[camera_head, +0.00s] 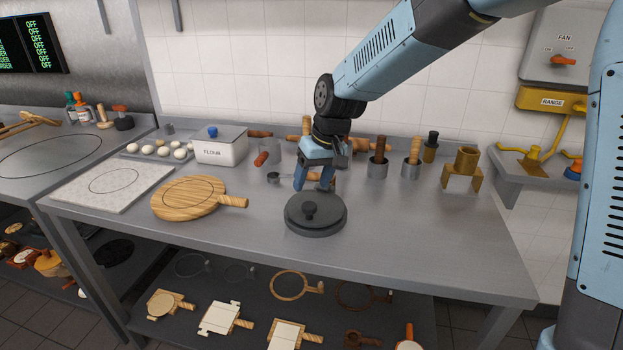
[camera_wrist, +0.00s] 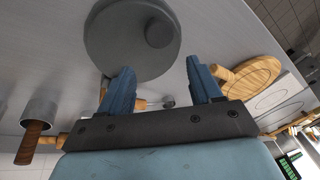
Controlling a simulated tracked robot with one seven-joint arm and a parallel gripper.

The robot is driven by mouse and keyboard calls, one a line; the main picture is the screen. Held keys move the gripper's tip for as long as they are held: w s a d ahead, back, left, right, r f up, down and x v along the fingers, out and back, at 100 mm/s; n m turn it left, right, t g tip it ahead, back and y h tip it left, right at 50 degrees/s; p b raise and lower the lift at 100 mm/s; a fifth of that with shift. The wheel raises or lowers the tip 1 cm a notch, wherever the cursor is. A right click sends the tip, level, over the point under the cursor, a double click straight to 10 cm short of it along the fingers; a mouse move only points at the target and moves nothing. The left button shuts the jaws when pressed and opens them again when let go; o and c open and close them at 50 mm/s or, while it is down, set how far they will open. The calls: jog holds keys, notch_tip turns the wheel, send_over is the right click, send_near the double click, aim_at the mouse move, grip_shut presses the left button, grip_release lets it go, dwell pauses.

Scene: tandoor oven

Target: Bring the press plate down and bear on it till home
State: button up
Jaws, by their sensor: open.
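The press plate (camera_head: 328,216) is a dark grey round disc with a short knob (camera_head: 309,208) on top. It sits on the steel table, and a wider round rim shows beneath it; I cannot tell whether any gap lies between them. In the wrist view the plate (camera_wrist: 110,50) fills the upper left, with its knob (camera_wrist: 158,33) beyond the fingertips. My gripper (camera_head: 313,188) has blue fingers pointing down, just behind and above the plate. In the wrist view its fingers (camera_wrist: 161,68) are apart with nothing between them. No touch with the plate shows.
A round wooden board (camera_head: 185,199) with a handle lies left of the plate. A white flour box (camera_head: 220,150) and several cups with wooden handles stand along the back. A brass holder (camera_head: 462,172) stands at the right. The table's front right is clear.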

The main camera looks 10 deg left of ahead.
jog(key=v, duration=1.3)
jog(key=shift+r, duration=0.35)
jog(key=shift+d, duration=0.15)
